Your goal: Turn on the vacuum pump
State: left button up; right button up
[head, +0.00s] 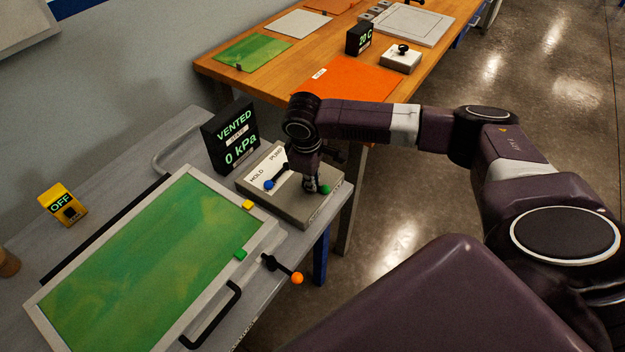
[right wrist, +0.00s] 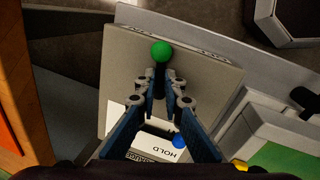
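The grey control box (head: 315,212) on the grey bench carries a lever with a green knob (head: 325,189) and a lever with a blue knob (head: 269,185). Its labels read HOLD and, partly hidden, what looks like PUMP. My right gripper (head: 311,186) points down at the green-knob lever. In the right wrist view, its fingertips (right wrist: 161,86) close in on both sides of the black stem below the green knob (right wrist: 161,51). The blue knob (right wrist: 179,140) lies between the fingers farther back, apart from them. A black display (head: 232,138) reads VENTED, 0 kPa. My left gripper is out of view.
A green panel in a grey frame (head: 275,230) lies left of the box, with an orange-knob lever (head: 297,278) at its edge. A yellow unit (head: 62,204) reads OFF. A wooden table (head: 262,80) with sheets and a 20 C display (head: 359,39) stands behind.

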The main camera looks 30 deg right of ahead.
jog(key=shift+r, duration=0.1)
grip_shut()
jog(key=n+p, duration=0.1)
jog(key=p, duration=0.1)
jog(key=n+p, duration=0.1)
jog(key=p, duration=0.1)
jog(key=shift+w+d+r+n, duration=0.1)
jog(key=shift+d+r+n, duration=0.1)
jog(key=shift+d+n, duration=0.1)
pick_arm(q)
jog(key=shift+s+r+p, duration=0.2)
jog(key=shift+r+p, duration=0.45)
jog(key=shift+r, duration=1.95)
pick_arm(e)
jog(key=shift+w+f+n+t+y, duration=0.2)
jog(key=shift+n+t+y, duration=0.1)
jog(key=shift+n, duration=0.6)
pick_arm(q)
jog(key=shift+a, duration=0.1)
pick_arm(e)
jog(key=shift+s, duration=0.1)
jog(key=o, duration=0.7)
grip_release()
jog(key=shift+f, duration=0.1)
notch_tip(320, 180, up, 12)
jog(key=s+a, duration=0.1)
jog(key=s, duration=0.1)
jog(key=shift+w+f, duration=0.1)
